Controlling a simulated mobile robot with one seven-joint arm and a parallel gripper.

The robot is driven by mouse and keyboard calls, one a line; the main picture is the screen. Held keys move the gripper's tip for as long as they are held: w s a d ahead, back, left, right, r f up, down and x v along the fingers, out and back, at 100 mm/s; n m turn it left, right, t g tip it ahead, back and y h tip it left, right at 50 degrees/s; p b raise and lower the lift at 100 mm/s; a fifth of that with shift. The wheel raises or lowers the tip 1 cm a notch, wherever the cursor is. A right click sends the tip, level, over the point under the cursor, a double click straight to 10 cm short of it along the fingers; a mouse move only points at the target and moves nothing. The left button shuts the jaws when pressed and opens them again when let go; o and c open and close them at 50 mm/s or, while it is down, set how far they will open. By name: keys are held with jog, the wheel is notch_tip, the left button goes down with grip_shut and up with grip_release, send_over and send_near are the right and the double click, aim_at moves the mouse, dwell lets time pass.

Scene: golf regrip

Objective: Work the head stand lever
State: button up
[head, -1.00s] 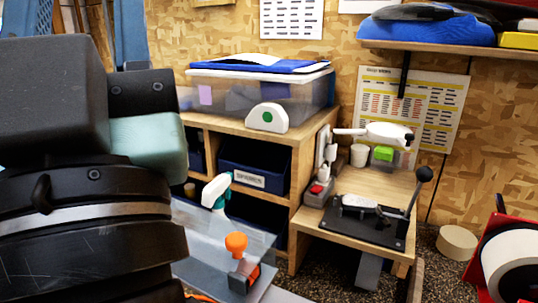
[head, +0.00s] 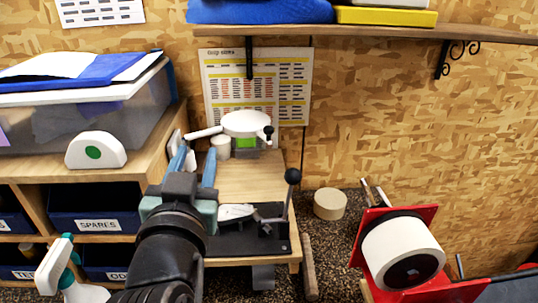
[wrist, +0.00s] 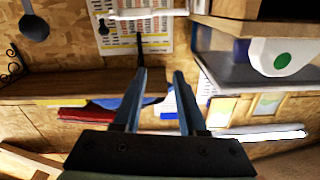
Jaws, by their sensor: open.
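The head stand (head: 245,243) is a black base plate on the small wooden bench, with a pale club-head-like piece (head: 236,212) on it. Its lever (head: 288,203) rises from the plate's right side, tilted slightly, and ends in a black ball knob (head: 293,176). A dark ball on a stem, apparently the knob (wrist: 34,28), shows at upper left in the wrist view. My gripper (head: 193,160) is open and empty, left of the lever and apart from it. Its blue fingers also show in the wrist view (wrist: 159,75). My arm hides the plate's left part.
A white lamp-like device (head: 247,124) and a white cup (head: 221,147) stand behind the stand. A red frame with a white roll (head: 403,250) is at lower right. A shelf (head: 380,31) overhangs above. A spray bottle (head: 58,268) stands at lower left.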

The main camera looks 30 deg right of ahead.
aim_at(290, 187)
jog(key=s+d+f+m+g+h, duration=0.1)
jog(key=d+f+m+g+h, duration=0.1)
jog(key=d+f, duration=0.1)
jog(key=s+d+f+m+g+h+p, duration=0.1)
jog(key=s+d+f+m+g+h, duration=0.1)
jog(key=d+f+h, duration=0.1)
jog(key=s+d+f+m+g+h, duration=0.2)
jog(key=d+f+g, duration=0.1)
jog(key=d, duration=0.2)
jog(key=shift+h, duration=0.3)
jog(key=shift+d+r+p, duration=0.1)
jog(key=shift+d+p, duration=0.15)
jog(key=shift+p, duration=0.05)
jog(key=p+x, duration=0.2)
jog(key=x, duration=0.4)
jog(key=shift+r, duration=0.1)
jog(key=shift+w+d+p, duration=0.2)
jog(key=shift+d+p, duration=0.2)
jog(key=shift+d, duration=0.05)
grip_shut()
